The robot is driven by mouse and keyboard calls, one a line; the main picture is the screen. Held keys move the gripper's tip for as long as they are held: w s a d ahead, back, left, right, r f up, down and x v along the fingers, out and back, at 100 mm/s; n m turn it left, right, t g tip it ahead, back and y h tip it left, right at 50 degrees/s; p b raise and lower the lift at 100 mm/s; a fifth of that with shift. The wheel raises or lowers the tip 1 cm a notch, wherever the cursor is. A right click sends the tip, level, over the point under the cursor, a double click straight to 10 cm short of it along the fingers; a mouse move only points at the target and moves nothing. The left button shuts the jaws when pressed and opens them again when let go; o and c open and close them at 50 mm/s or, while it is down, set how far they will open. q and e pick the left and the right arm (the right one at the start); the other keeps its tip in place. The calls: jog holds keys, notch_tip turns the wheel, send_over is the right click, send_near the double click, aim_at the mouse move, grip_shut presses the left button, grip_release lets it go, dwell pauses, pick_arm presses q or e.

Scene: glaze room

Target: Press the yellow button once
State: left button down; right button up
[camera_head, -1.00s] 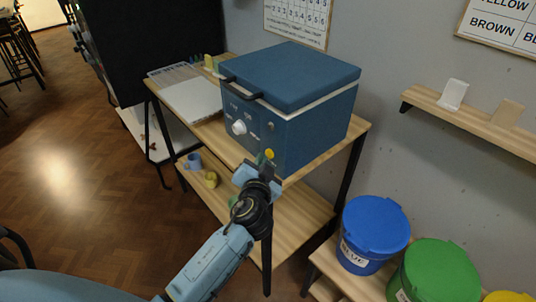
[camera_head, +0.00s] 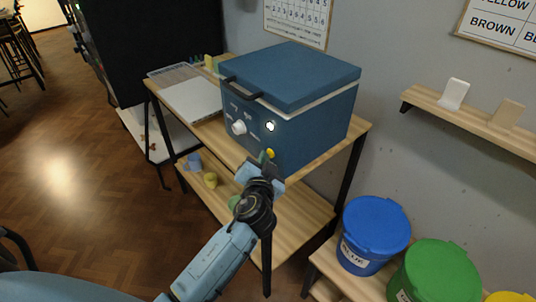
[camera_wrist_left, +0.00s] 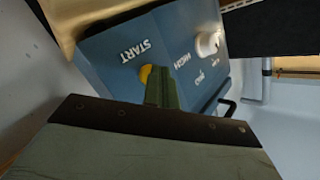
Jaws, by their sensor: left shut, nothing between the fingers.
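The yellow button (camera_head: 270,153) is on the lower right of the front panel of a blue kiln-like box (camera_head: 290,76). In the left wrist view the yellow button (camera_wrist_left: 146,74) shows beside the word START, partly hidden behind a fingertip. My left gripper (camera_head: 263,158) is shut and empty, its tips right at the button; it also shows in the wrist view (camera_wrist_left: 164,86). I cannot tell whether the tips touch the button. My right gripper is not in view.
The box stands on a wooden table (camera_head: 345,142) with a lower shelf holding small cups (camera_head: 210,180). A white knob (camera_head: 239,128) is left of the button. Blue (camera_head: 375,225) and green (camera_head: 440,268) lidded buckets stand at the right. A wall shelf (camera_head: 470,115) is above them.

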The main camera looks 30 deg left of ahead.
pick_arm(q)
jog(key=shift+s+a, duration=0.3)
jog(key=shift+s, duration=0.5)
jog(key=shift+s+a+p, duration=0.15)
jog(key=shift+s+a, duration=0.15)
jog(key=shift+s, duration=0.5)
jog(key=shift+s+a+p, duration=0.2)
jog(key=shift+s+a, duration=0.15)
jog(key=shift+s, duration=0.4)
jog(key=shift+s+a+p, duration=0.15)
jog(key=shift+s+a, duration=0.15)
jog(key=shift+s, duration=0.5)
